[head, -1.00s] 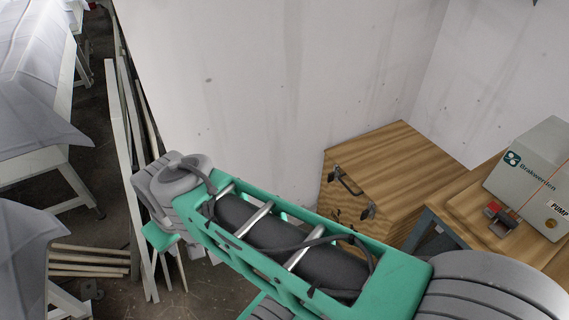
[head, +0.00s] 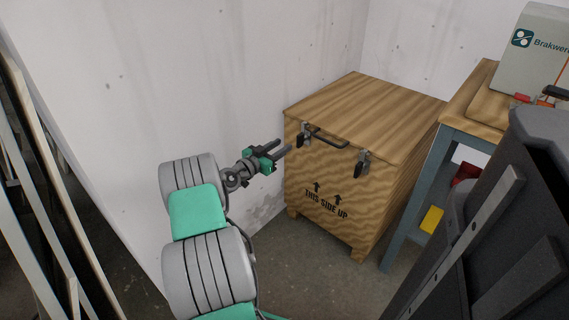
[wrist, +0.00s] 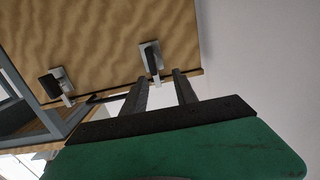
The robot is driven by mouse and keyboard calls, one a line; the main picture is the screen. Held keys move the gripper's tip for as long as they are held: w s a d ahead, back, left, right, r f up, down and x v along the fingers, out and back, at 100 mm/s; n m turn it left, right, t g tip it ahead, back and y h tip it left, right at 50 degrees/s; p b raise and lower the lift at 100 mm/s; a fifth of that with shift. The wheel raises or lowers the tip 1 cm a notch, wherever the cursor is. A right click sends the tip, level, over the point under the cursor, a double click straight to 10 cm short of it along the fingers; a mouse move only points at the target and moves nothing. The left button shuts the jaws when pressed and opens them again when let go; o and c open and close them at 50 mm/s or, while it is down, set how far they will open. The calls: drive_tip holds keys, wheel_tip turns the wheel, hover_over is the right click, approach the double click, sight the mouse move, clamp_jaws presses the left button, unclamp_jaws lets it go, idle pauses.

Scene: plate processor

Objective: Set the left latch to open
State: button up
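The wooden crate (head: 370,197) has a closed lid and two metal latches with dark parts on its front upper edge. The left latch (head: 302,136) is nearest my gripper (head: 284,146), which is just left of it. The right latch (head: 363,163) is farther along the same edge. The wrist view appears turned over: the left latch (wrist: 151,58) is just beyond the fingertips of my gripper (wrist: 160,75), and the right latch (wrist: 55,84) is at the left. My fingers are apart with nothing between them. I cannot tell whether they touch the latch.
A dark handle (head: 327,138) sticks out between the latches. A wooden-topped bench (head: 462,116) with a grey frame stands right of the crate, carrying a pump box (head: 538,48). The white wall (head: 215,80) is close behind my arm. Bare floor lies in front of the crate.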

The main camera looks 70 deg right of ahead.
sight(298, 142)
drive_tip(key=s, duration=0.1)
drive_tip(key=d+f, duration=0.1)
drive_tip(key=s+g, duration=0.1)
drive_tip(key=shift+s+d+f+m, duration=0.25)
drive_tip(key=shift+s+f+m, duration=0.05)
drive_tip(key=shift+f, duration=0.05)
drive_tip(key=b+x, duration=0.1)
drive_tip(key=x, duration=0.1)
drive_tip(key=b+x, duration=0.1)
drive_tip(key=x, duration=0.2)
drive_tip(key=shift+w+d+r, duration=0.1)
drive_tip(key=shift+d, duration=0.25)
drive_tip(key=shift+d+r, duration=0.2)
drive_tip(key=shift+d, duration=0.35)
drive_tip(key=shift+s, duration=0.2)
drive_tip(key=shift+c, duration=0.5)
clamp_jaws()
